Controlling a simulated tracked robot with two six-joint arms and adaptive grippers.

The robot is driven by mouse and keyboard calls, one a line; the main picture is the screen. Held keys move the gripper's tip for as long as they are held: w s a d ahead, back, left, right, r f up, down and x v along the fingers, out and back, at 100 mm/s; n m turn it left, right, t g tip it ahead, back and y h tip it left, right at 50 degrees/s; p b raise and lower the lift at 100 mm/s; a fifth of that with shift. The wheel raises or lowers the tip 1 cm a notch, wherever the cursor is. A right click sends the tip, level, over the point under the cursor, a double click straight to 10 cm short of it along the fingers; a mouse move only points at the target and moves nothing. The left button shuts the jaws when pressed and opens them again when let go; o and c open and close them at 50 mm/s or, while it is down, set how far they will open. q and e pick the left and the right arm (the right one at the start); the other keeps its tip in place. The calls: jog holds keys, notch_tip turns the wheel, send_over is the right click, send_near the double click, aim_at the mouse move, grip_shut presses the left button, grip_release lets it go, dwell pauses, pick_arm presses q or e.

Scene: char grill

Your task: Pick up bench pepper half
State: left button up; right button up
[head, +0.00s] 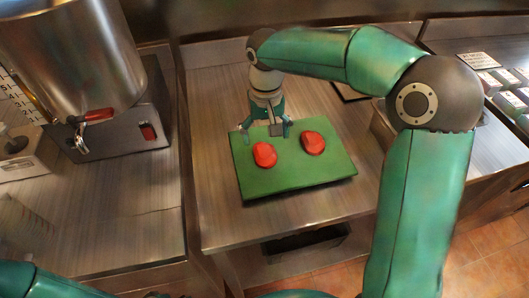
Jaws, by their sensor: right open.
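Two red pepper halves lie on a green board (300,181) on the metal bench. The left pepper half (265,155) is near the board's middle left, and the right pepper half (313,143) is a little farther back. My right gripper (268,134) is open and points down over the board's back edge, just behind the left pepper half. Nothing shows between its fingers. Part of my left arm shows at the lower left, but its gripper is out of the picture.
A large metal urn (75,55) with a red-handled tap stands on the left counter. Packaged items (508,100) sit in a rack at the far right. The bench (213,215) is bare left of and in front of the board.

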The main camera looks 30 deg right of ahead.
aim_at(264, 150)
jog(key=f, duration=0.3)
jog(key=f+p, duration=0.1)
jog(key=f, duration=0.1)
jog(key=shift+s+a+f, duration=0.1)
jog(key=shift+s+a, duration=0.1)
jog(key=shift+a, duration=0.1)
jog(key=c, duration=1.2)
